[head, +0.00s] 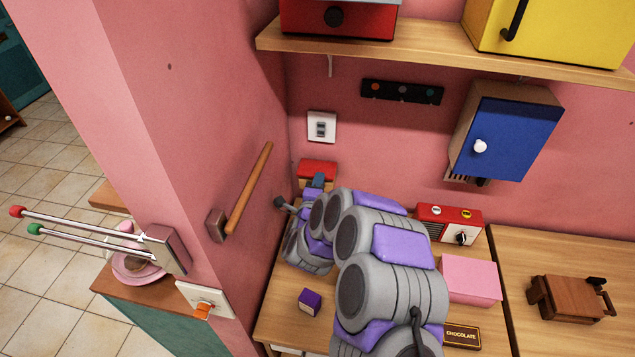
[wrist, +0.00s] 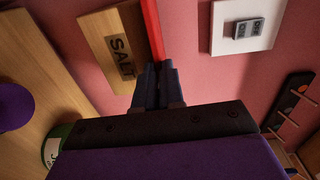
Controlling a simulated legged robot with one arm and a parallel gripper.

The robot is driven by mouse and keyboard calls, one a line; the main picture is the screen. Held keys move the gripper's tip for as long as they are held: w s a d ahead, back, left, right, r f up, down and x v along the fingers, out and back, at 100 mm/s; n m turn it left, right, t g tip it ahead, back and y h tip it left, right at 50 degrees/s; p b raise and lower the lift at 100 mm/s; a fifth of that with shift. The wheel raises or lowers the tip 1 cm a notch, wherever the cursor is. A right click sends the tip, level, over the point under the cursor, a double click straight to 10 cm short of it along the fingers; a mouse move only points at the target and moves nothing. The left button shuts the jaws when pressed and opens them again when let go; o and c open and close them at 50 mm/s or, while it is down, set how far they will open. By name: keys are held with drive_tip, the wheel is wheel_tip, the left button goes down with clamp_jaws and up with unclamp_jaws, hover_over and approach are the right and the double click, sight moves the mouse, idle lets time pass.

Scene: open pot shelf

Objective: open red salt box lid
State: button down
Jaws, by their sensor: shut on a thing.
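The salt box is wooden with a dark SALT label and shows in the wrist view (wrist: 97,27), tilted by the camera angle. Its red lid (wrist: 151,28) runs along the box's top edge as a thin strip. In the head view the red lid (head: 318,167) is in the wall corner, left of centre. My gripper (wrist: 157,72) is shut on the lid's near edge. In the head view my gripper (head: 318,181) is at the front of the lid, and my arm hides most of the box. The lid looks down on the box, though any small gap is hard to tell.
A white wall switch (head: 321,127) is above the box. A wooden bar (head: 249,188) sticks out on the left wall. A small purple box (head: 309,301), a red radio-like box (head: 450,224) and a pink box (head: 470,280) stand on the counter. A shelf (head: 420,45) runs above.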

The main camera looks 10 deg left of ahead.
drive_tip(key=shift+d, duration=0.1)
wheel_tip(320, 180, up, 7)
drive_tip(key=g+p, duration=0.8)
drive_tip(key=p, duration=1.2)
hover_over(323, 168)
drive_tip(key=s, duration=0.3)
drive_tip(key=shift+s+d+f+h, duration=0.1)
drive_tip(key=shift+d+f+h, duration=0.05)
drive_tip(key=shift+h, duration=0.15)
drive_tip(key=w+r+p, duration=0.1)
drive_tip(key=p, duration=0.2)
drive_tip(key=shift+w, duration=0.1)
drive_tip(key=shift+w+r+p, duration=0.2)
drive_tip(key=shift+w+p, duration=0.25)
drive_tip(key=shift+w, duration=0.05)
drive_tip(key=shift+w+r+p, duration=0.15)
drive_tip(key=shift+w+p, duration=0.3)
drive_tip(key=c, duration=1.2)
unclamp_jaws()
drive_tip(key=shift+c, duration=0.2)
